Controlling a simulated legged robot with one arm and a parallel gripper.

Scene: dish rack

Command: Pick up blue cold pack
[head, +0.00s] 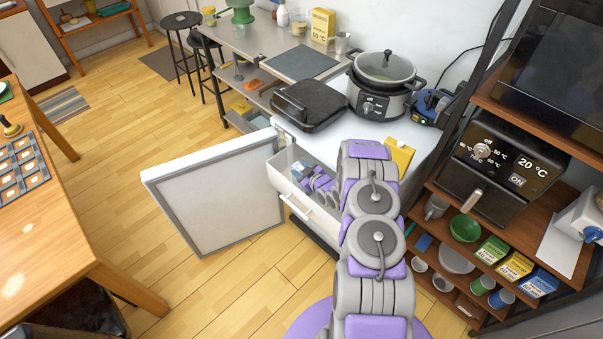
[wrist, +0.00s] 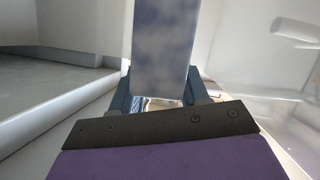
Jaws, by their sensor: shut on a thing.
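The blue cold pack (wrist: 163,45) shows in the wrist view as a flat, mottled blue-grey slab standing upright between my fingers. My gripper (wrist: 160,90) is shut on it, with one dark finger at each side of its lower part. The pack's top runs out of the picture. In the head view my gripper (head: 322,184) is at the open white drawer (head: 318,217) of a small white fridge or freezer. I cannot make out the pack there.
The white door (head: 215,187) stands wide open left of the drawer. A black grill (head: 308,104), a cooker (head: 382,85) and a yellow packet (head: 399,153) stand on top. A wooden shelf (head: 408,240) with bowls and boxes is at right.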

